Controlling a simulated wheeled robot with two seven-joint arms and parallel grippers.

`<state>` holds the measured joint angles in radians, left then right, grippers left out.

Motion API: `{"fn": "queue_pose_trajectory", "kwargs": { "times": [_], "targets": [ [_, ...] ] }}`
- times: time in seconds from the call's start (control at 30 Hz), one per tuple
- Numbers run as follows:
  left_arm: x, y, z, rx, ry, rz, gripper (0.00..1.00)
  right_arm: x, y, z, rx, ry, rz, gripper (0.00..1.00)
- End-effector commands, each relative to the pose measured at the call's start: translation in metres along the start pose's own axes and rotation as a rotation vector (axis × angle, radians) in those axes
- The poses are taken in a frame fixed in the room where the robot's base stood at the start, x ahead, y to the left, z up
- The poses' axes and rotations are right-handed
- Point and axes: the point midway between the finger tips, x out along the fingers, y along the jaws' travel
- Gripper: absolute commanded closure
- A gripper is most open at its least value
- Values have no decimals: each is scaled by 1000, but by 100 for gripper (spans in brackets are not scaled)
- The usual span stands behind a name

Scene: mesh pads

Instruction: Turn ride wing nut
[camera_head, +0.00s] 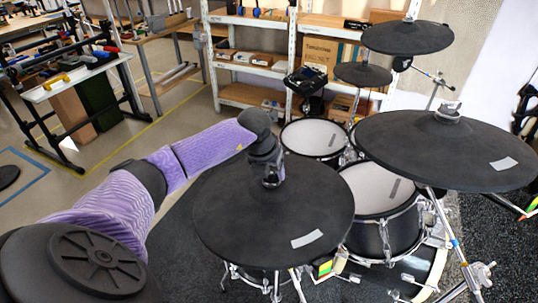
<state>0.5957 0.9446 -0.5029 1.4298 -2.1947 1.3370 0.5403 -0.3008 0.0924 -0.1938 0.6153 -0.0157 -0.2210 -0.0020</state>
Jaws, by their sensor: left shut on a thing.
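The near black cymbal pad (250,225) is a wide dark disc with a pale sticker on its front part. My left arm reaches in from the left, and my left gripper (271,182) points down at the middle of this pad. It is shut on the wing nut at the pad's centre, which is mostly hidden by the fingers. A second large black cymbal pad (410,150) stands at the right, with a silvery wing nut (448,110) on its top. My right gripper is not in view.
White mesh drum pads (314,137) stand behind and right of the near pad, and another drum (375,188) sits under the right pad. Smaller black pads (408,37) stand farther back. Shelves (285,75) line the back. Metal stands (445,230) crowd the lower right.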

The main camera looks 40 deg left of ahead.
Motion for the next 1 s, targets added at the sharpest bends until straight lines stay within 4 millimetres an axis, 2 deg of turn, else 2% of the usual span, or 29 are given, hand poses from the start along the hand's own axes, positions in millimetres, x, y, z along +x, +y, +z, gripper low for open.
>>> {"fn": "queue_pose_trajectory", "kwargs": {
  "times": [0.1, 0.4, 1.0],
  "targets": [
    [-4, -1, 2, -99, -4, 37, 97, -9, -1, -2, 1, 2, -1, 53],
    [-2, -3, 2, -366, -3, 141, 97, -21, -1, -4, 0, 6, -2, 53],
    [0, -5, 3, -820, -3, 319, 97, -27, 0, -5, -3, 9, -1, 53]
  ]
}}
